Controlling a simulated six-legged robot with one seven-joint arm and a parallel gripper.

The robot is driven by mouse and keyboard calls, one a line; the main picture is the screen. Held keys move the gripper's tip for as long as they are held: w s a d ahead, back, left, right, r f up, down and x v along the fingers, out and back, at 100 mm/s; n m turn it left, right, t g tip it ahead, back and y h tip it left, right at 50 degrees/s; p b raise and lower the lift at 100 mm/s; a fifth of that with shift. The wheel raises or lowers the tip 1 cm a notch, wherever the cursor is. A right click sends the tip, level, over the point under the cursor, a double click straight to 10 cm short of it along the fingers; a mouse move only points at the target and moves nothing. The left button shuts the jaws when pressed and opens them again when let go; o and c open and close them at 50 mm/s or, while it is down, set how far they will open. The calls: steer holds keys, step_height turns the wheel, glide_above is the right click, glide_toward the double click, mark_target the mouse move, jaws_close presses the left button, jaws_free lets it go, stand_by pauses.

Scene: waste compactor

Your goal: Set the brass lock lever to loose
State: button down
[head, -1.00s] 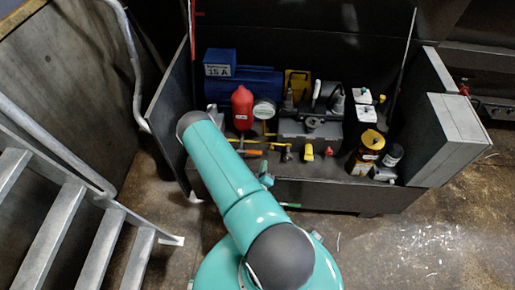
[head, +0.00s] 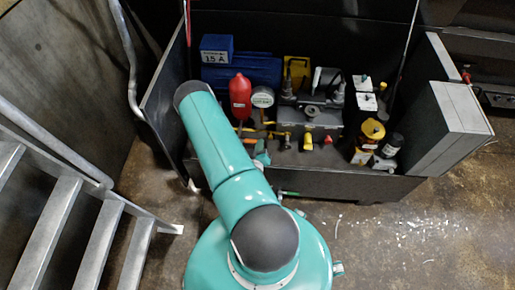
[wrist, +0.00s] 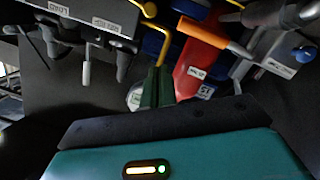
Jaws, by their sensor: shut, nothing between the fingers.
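My gripper's dark green fingers (wrist: 158,88) are together and empty in the wrist view, below a bent yellow rod (wrist: 164,38) and apart from the knob. In the head view my arm hides most of the gripper.
An orange handle (wrist: 203,33) lies close right of the fingers. Metal stairs (head: 50,225) stand at left.

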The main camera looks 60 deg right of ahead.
steer(key=d+f, duration=0.4)
steer(key=d, duration=0.2)
steer(key=shift+w+d, duration=0.15)
steer(key=shift+d, duration=0.15)
steer(key=shift+f, duration=0.1)
steer(key=shift+f+n, duration=0.6)
steer(key=shift+f, duration=0.3)
steer(key=shift+d, duration=0.1)
steer(key=shift+a, duration=0.2)
